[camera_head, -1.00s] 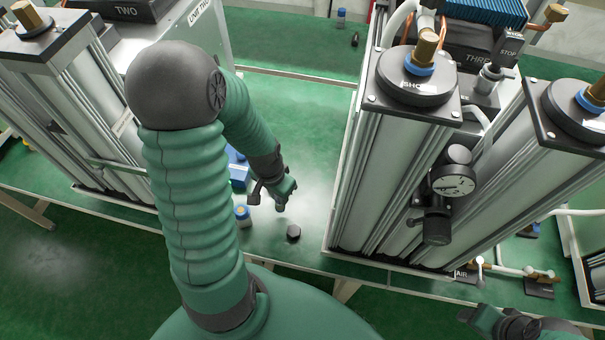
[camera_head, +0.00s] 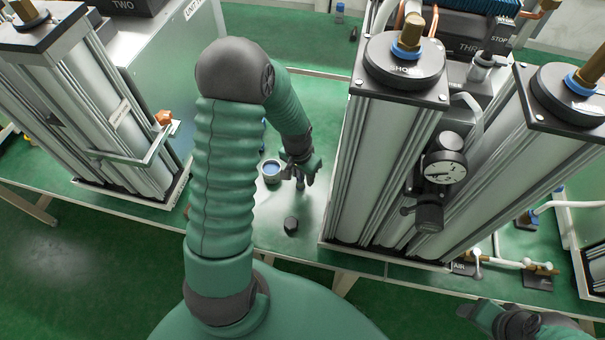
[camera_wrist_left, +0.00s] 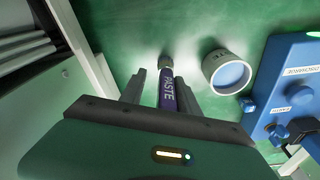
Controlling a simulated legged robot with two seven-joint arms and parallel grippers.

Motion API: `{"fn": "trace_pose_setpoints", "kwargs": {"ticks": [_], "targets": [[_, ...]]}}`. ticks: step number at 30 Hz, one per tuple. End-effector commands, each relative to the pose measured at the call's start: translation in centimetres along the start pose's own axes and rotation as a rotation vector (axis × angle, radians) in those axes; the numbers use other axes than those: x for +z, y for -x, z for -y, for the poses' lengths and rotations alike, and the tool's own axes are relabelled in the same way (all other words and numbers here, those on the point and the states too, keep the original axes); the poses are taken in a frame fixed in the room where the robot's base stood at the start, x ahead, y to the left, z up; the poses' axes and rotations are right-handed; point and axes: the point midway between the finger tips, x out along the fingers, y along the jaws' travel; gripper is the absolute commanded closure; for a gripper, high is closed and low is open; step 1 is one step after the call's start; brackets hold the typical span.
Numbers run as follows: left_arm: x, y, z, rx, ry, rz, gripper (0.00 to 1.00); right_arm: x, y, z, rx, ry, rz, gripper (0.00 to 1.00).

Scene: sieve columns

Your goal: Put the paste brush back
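The paste brush (camera_wrist_left: 168,92), with a purple handle lettered PASTE, shows between the fingers of my left gripper (camera_wrist_left: 160,86) in the left wrist view. A gap shows between the brush and the left finger; the brush is close to the right finger. The fingers look open around it. In the head view the left gripper (camera_head: 301,170) is low over the table, right of a pale cup with a blue inside (camera_head: 271,171). The cup also shows in the left wrist view (camera_wrist_left: 228,72). My right gripper (camera_head: 505,322) shows in part at the lower right; its fingers are unclear.
A small dark block (camera_head: 291,225) stands near the table's front edge. Tall metal columns with a gauge (camera_head: 444,168) rise close on the right; other columns (camera_head: 75,105) stand on the left. A blue box with knobs (camera_wrist_left: 288,85) is beside the cup.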

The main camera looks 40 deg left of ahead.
Motion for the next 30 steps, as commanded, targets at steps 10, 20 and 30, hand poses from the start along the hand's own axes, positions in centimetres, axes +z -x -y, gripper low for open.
{"fn": "trace_pose_setpoints", "kwargs": {"ticks": [10, 20, 30], "targets": [[-0.1, 0.5, 0.2, 0.002, 0.000, -0.002, 0.60, 0.0, 0.1, 0.0, 0.000, 0.000, 0.000, 0.39], [-0.1, 8.2, 0.2, -0.001, 0.001, -0.006, 0.60, -0.3, 1.2, 0.0, 0.000, 0.000, 0.000, 0.39], [-0.1, 12.0, 0.2, 0.003, 0.001, 0.000, 0.60, -0.4, 1.5, 0.0, 0.000, 0.000, 0.000, 0.39]]}}
